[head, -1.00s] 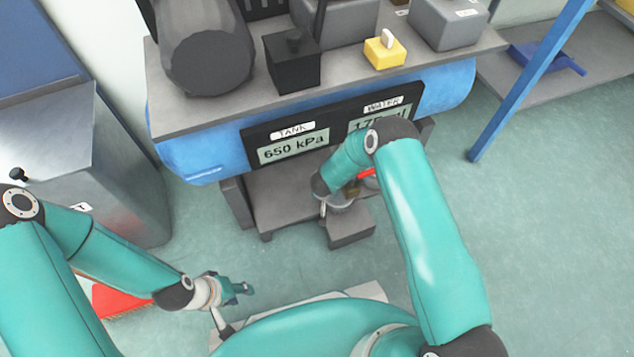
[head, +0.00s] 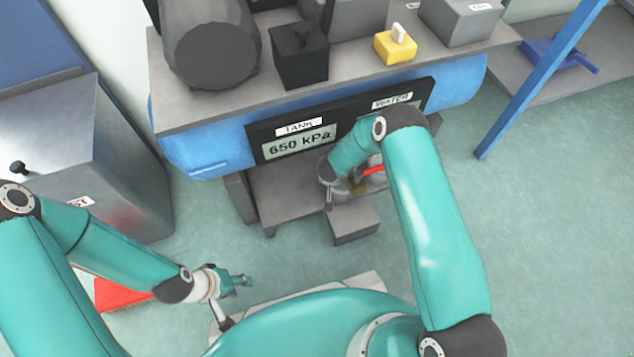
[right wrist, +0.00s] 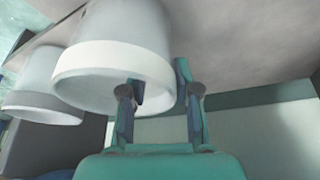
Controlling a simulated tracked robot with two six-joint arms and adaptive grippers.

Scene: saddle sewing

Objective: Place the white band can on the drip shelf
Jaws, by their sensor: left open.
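In the right wrist view a pale grey can with a white band (right wrist: 118,65) fills the upper left. A grey low shelf (head: 285,200) is there, possibly the drip shelf. My left gripper (head: 243,281) is open and empty over the floor.
The blue tank (head: 195,155) with its displays hangs above the low shelf. A grey block (head: 352,222) stands in front. A grey cabinet (head: 125,165) is at left, a blue post (head: 535,85) at right.

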